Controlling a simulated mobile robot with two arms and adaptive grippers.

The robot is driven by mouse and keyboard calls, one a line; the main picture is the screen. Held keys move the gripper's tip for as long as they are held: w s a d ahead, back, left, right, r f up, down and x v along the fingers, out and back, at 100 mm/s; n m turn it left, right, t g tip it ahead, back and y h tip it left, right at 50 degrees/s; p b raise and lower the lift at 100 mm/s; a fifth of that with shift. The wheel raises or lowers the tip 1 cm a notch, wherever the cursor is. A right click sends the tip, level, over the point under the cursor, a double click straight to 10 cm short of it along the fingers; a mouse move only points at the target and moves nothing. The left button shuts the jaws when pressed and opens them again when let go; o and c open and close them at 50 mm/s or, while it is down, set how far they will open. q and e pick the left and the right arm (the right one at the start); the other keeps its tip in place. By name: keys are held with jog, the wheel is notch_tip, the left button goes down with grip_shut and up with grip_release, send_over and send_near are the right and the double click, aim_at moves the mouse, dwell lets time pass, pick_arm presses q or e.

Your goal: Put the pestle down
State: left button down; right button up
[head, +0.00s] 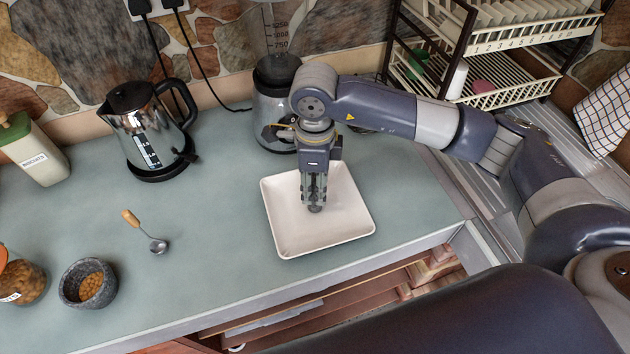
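My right gripper (314,198) points down over the white square plate (347,225) on the counter. Its fingers are closed around a small dark grey piece, the pestle (315,208), whose rounded end shows just below the fingertips. Most of the pestle is hidden by the fingers. Its end is at or very close to the plate's surface; I cannot tell if it touches. The stone mortar (70,291) stands at the lower left and holds brown nuts or chickpeas. My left gripper is not in view.
A spoon (146,233) with a wooden handle lies left of the plate. A kettle (140,125), a blender (271,105), a green-lidded canister (38,155) and a jar (20,281) stand around. A dish rack (500,85) is at the back right. The counter between spoon and plate is clear.

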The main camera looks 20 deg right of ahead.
notch_tip(320, 180, up, 11)
jog(key=b, duration=0.3)
jog(key=shift+b, duration=0.4)
jog(key=shift+r, duration=0.55)
